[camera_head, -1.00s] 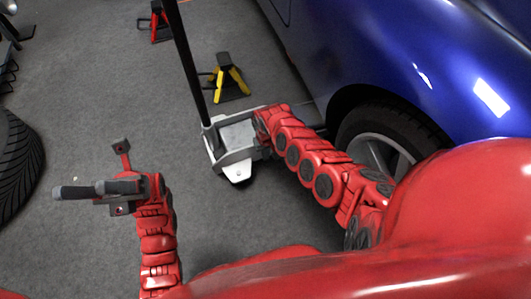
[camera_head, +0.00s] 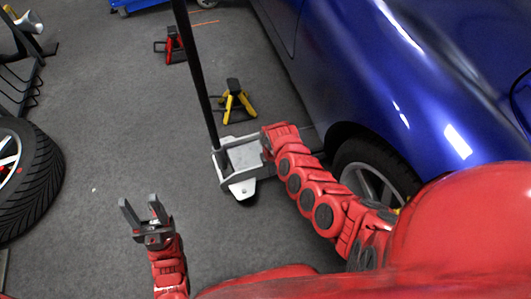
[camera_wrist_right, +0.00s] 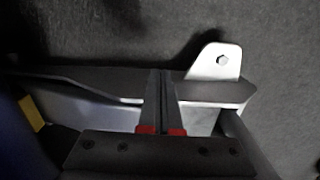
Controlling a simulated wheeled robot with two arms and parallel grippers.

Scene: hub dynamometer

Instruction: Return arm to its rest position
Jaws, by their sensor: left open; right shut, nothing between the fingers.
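My left gripper (camera_head: 139,203) is at the lower left of the head view, open and empty, with its two dark fingers pointing up the picture above bare floor. My right arm (camera_head: 309,196) reaches to the right side of the silver floor jack (camera_head: 222,173), beside the blue car. In the head view my right gripper's fingers are hidden at the jack. In the right wrist view my right gripper (camera_wrist_right: 161,88) is shut and empty, its fingers over the jack's frame (camera_wrist_right: 82,105). I cannot tell whether they touch it.
The jack's black handle (camera_head: 194,75) rises toward the top. A yellow jack stand (camera_head: 237,103) and a red one (camera_head: 174,46) stand beyond. The blue car (camera_head: 370,75) and its wheel (camera_head: 375,175) are at right, a loose tyre (camera_head: 40,180) at left. Floor between is clear.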

